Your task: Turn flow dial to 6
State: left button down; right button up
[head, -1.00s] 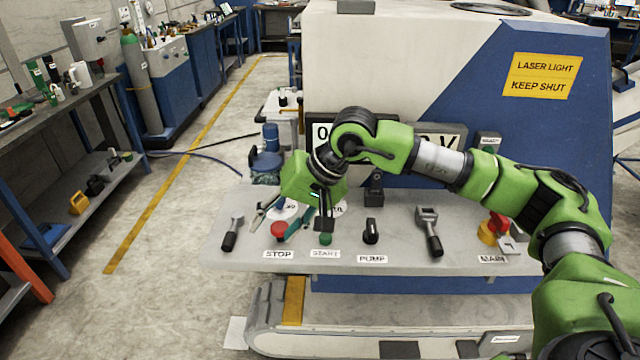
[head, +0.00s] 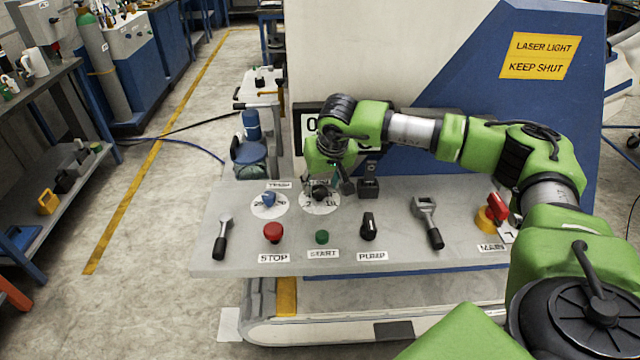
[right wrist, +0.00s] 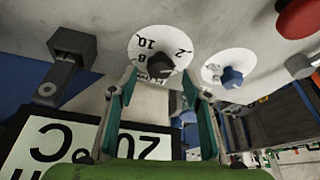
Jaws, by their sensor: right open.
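Two white dials lie on the grey panel. The one with a black knob (head: 320,193) carries numbers including 2 and 10, and I take it as the flow dial, though its label is too small to read surely. It also shows in the right wrist view (right wrist: 160,66). The other dial has a blue knob (head: 268,199), also in the right wrist view (right wrist: 232,77). My right gripper (head: 328,182) is over the black-knob dial, open, pointing down. In the right wrist view its fingers (right wrist: 159,80) are spread either side of the knob; contact is unclear. My left gripper is out of view.
In front of the dials are a red STOP button (head: 273,231), a green START button (head: 322,237) and a black PUMP switch (head: 368,226). Wrenches lie at left (head: 222,238) and right (head: 428,222). A red-yellow main switch (head: 492,212) is far right. A display (right wrist: 95,140) stands behind.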

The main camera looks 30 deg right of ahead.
aim_at(319, 194)
jog(key=shift+x, duration=0.95)
jog(key=shift+f, duration=0.25)
jog(key=shift+w+d+f, duration=0.1)
jog(key=shift+w+f, duration=0.05)
jog(key=shift+c, duration=0.7)
jog(key=c, duration=1)
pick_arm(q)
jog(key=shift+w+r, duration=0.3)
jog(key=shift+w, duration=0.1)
